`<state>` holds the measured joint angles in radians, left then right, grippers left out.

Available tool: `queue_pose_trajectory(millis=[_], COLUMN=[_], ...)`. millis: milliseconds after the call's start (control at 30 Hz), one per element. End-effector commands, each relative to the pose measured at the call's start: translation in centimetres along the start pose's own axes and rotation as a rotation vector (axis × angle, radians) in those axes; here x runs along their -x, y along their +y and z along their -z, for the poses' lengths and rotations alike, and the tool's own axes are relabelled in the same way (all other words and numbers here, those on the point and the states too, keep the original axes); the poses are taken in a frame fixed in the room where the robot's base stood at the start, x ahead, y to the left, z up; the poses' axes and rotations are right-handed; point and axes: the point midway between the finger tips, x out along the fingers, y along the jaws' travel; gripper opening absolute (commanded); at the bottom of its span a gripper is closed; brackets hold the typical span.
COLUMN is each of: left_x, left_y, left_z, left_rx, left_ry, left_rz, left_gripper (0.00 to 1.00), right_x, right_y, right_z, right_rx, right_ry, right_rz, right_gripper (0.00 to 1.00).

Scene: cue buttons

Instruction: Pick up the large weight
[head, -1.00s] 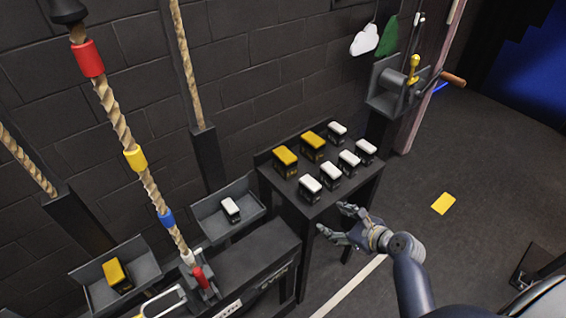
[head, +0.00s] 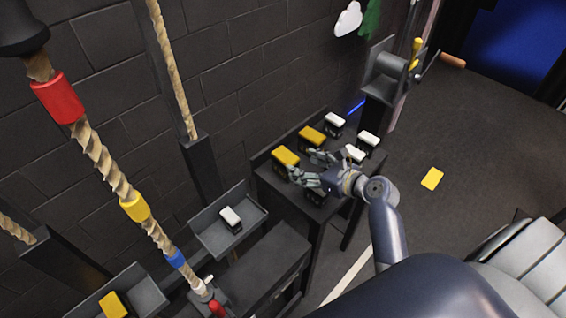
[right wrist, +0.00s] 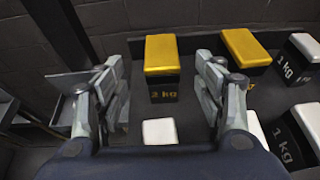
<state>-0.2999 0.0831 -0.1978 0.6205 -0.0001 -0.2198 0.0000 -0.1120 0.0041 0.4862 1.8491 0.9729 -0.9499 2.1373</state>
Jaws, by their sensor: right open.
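The nearer large weight (head: 285,157), a black block with a yellow top, stands on the dark table (head: 268,184). In the right wrist view this weight (right wrist: 162,68) reads "2 kg". A second yellow-topped weight (head: 312,138) stands behind it to the right; it also shows in the right wrist view (right wrist: 246,48). My right gripper (head: 303,166) is open and empty over the table. In the right wrist view its fingers (right wrist: 160,85) are spread to the left and right, with the nearer large weight ahead between them. My left gripper is out of view.
White-topped small weights (head: 334,121) share the table; some are partly hidden by my right arm. One white weight (head: 231,219) sits in a tray (head: 204,238) on the left. Another yellow weight (head: 114,303) sits in a lower-left tray. A wall stands behind.

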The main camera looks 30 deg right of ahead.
Motion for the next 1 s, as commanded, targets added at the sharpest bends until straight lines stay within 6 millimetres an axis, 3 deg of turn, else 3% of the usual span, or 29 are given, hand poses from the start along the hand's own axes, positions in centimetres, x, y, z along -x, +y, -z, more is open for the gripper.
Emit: queue_pose_trajectory(millis=[200,533,867,1000], left_x=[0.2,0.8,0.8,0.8], left_y=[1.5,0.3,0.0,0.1], left_z=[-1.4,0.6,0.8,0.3], left_rx=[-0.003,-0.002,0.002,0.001], left_ry=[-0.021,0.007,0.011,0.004], left_rz=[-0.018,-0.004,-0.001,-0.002], left_gripper=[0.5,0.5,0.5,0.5], right_x=[-1.8,-6.0,-6.7,-6.7], right_y=[0.0,-0.2,-0.2,-0.2], right_z=[-0.1,-0.4,-0.4,-0.4], right_rx=[0.001,0.001,0.001,0.001], right_ry=[0.0,0.001,0.001,0.001], right_rz=[-0.001,-0.001,0.0,0.0], right_gripper=[0.63,0.63,0.63,0.32])
